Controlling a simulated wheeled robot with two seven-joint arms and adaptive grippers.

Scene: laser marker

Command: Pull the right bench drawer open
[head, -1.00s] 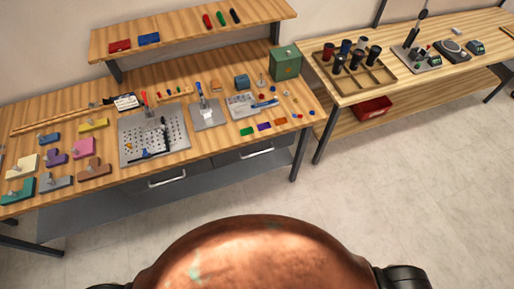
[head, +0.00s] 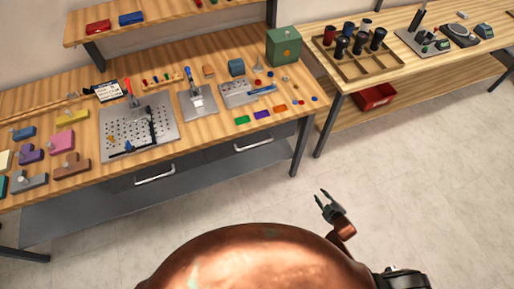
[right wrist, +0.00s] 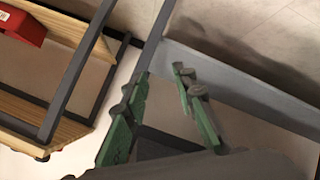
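The right bench drawer (head: 282,133) is a dark grey front under the wooden workbench, with a pale bar handle (head: 253,146). It looks shut, flush under the bench top. My right gripper (head: 328,197) is over the floor in front of the bench's right end, to the right of and lower in the picture than the handle, apart from it. In the right wrist view its two green fingers (right wrist: 158,78) stand apart with nothing held between them. I cannot make out the drawer handle in that view. My left gripper is not in view.
A left drawer with its own handle (head: 155,175) is beside it. A bench leg (head: 300,147) stands right of the right drawer. A grey lower shelf (head: 95,214) runs beneath. A second table holds a red bin (head: 375,97) on its lower shelf. The floor in front is clear.

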